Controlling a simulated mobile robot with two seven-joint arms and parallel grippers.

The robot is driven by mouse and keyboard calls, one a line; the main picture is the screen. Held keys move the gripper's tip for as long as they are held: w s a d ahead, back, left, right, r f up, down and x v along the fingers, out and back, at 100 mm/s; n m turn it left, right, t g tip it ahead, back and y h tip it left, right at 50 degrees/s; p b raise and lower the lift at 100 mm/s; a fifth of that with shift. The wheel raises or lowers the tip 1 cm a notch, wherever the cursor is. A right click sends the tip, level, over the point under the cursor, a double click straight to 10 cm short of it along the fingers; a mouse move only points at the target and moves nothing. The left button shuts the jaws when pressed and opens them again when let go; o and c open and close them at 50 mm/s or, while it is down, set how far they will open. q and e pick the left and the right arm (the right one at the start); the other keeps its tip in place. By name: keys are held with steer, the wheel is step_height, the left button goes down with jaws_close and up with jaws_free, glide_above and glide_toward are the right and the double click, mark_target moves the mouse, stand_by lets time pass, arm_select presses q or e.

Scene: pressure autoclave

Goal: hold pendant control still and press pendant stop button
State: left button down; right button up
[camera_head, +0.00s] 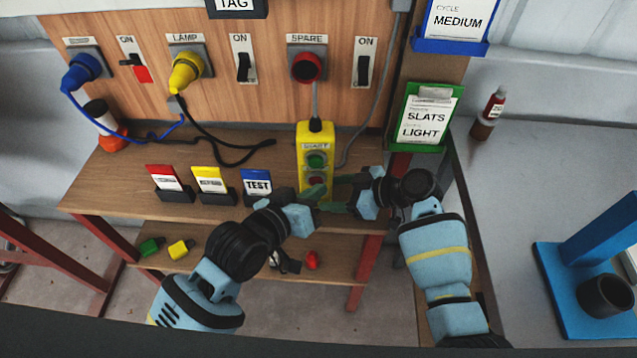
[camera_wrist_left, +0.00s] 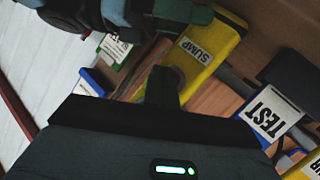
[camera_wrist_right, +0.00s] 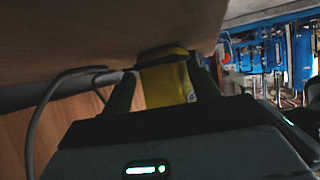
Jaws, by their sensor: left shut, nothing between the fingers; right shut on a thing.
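The yellow pendant control (camera_head: 303,155) hangs upright from a cable in front of the panel. It has a green button (camera_head: 317,160) and, below it, a red stop button (camera_head: 316,181). My right gripper (camera_head: 338,190) is shut on the pendant's lower part; the right wrist view shows the yellow body (camera_wrist_right: 168,85) between its fingers. My left gripper (camera_head: 316,193) is shut and empty, its tip at the pendant's lower front, close to the red button. In the left wrist view the finger tips (camera_wrist_left: 163,82) lie against or just before the yellow body (camera_wrist_left: 215,50); contact cannot be told.
Red, yellow and blue card holders, the blue one marked TEST (camera_head: 257,183), stand on the shelf left of the pendant. A green-framed card (camera_head: 424,117) hangs at right. Plugs and switches line the panel above. Loose small parts lie on the lower shelf (camera_head: 215,265).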

arm_select(q)
steer(key=shift+s, duration=0.15)
steer(key=shift+s+d, duration=0.15)
steer(key=shift+s, duration=0.7)
steer(key=shift+s+d, duration=0.2)
steer(key=shift+s, duration=1.05)
steer(key=shift+s+d, duration=0.2)
steer(key=shift+s, duration=1)
arm_select(e)
steer(key=o, duration=0.8)
